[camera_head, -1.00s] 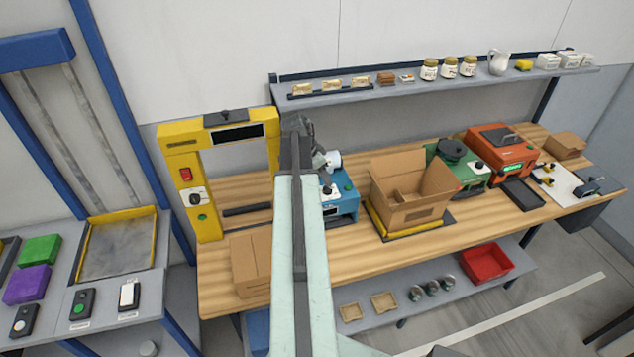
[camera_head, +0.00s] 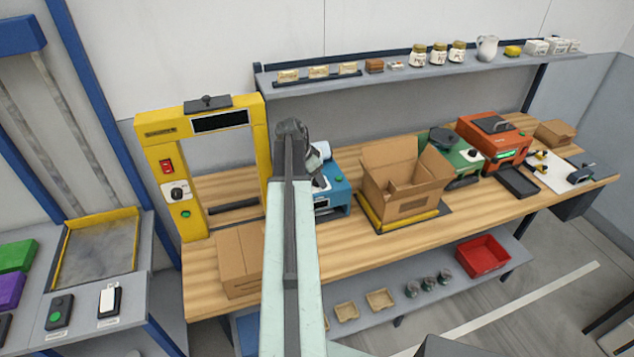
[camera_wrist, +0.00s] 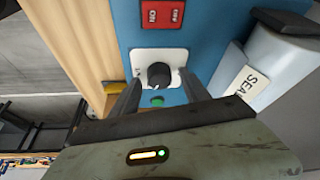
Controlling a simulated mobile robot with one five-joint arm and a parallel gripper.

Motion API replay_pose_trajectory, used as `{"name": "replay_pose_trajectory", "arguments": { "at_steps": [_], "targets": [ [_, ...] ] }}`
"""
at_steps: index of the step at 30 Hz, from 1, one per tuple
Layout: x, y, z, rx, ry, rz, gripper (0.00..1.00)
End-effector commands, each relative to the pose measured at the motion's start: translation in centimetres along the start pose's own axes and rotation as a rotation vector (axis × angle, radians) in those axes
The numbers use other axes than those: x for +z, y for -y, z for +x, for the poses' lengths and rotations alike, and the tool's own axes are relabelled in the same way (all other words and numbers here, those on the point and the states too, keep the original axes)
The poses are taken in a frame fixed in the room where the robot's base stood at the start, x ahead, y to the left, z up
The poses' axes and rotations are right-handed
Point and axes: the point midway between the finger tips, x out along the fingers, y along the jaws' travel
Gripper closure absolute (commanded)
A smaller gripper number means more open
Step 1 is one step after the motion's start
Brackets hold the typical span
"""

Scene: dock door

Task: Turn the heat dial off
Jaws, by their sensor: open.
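The blue machine (camera_head: 338,186) stands on the workbench, partly hidden by my arm in the head view. In the wrist view its blue front (camera_wrist: 205,40) carries a black dial (camera_wrist: 159,75) on a white plate (camera_wrist: 143,58). A light notch shows low on the dial; the plate's marks are too small to read. My gripper (camera_wrist: 159,88) is open, its fingers on either side of the dial's lower part, with gaps visible. I cannot tell how far its tips are from the panel. In the head view the dial is hidden behind my arm.
A red switch (camera_wrist: 162,14) sits above the dial and a green button (camera_wrist: 157,101) below it. A light-blue lever part marked SEAL (camera_wrist: 242,82) is close on the right. The yellow frame (camera_head: 168,150), with its own dial, and an open carton (camera_head: 405,190) flank the blue machine.

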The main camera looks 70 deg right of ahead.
Motion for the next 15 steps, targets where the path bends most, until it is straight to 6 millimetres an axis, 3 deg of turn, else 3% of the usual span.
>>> {"name": "replay_pose_trajectory", "arguments": {
  "at_steps": [2,8,15],
  "targets": [
    [-0.05,-0.02,-0.09,0.0,0.0,0.0,0.46],
    [-0.06,-0.05,-0.09,0.001,0.0,0.001,1.0],
    [-0.2,-0.29,-0.01,-0.001,0.001,-0.008,1.0]
  ]
}}
